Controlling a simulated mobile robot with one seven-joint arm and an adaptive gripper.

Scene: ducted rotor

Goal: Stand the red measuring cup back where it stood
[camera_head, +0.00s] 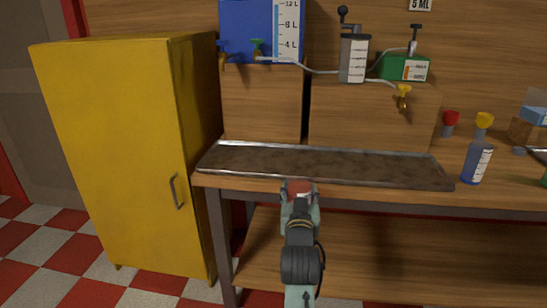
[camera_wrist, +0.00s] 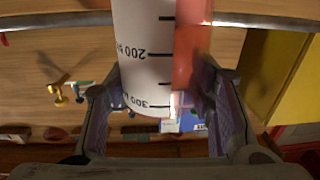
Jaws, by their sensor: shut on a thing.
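The red measuring cup (camera_wrist: 190,50) fills the upper middle of the wrist view. It has a white scale panel with black marks, and the numbers 200 and 300 read upside down. The wrist picture itself is inverted, with the yellow cabinet on its right. My gripper (camera_head: 299,192) is shut on the cup, one finger on each side. In the head view only a small red part of the cup (camera_head: 298,185) shows between the fingers, at the front edge of the long metal tray (camera_head: 365,168). I cannot tell whether the cup touches the tray or bench.
A tall yellow cabinet (camera_head: 115,150) stands left of the bench. A blue bottle (camera_head: 476,163) stands right of the tray. The tray looks empty.

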